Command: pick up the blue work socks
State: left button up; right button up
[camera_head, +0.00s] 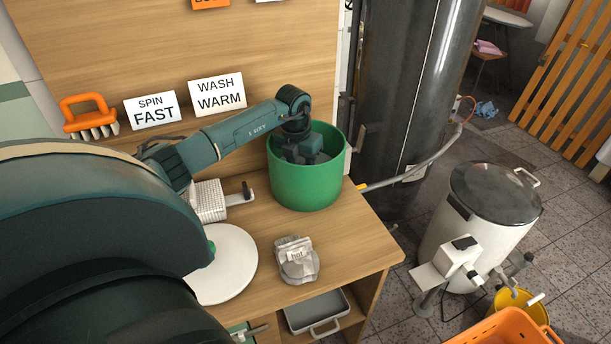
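A small crumpled blue cloth (486,109) lies on the tiled floor at the far upper right. It may be the blue work socks, but it is too small to tell. My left arm reaches across the wooden bench, and my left gripper (303,158) points down inside the green tub (306,187). The tub's near wall hides the fingertips, so I cannot tell whether they are open or hold something. My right gripper is not in view.
A white lidded drum (470,235) and an orange basket (505,328) stand to the right.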

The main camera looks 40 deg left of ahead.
pick_arm(q)
jog(key=shift+f, duration=0.1)
jog(key=shift+c, duration=0.2)
grip_shut()
dwell(0.4)
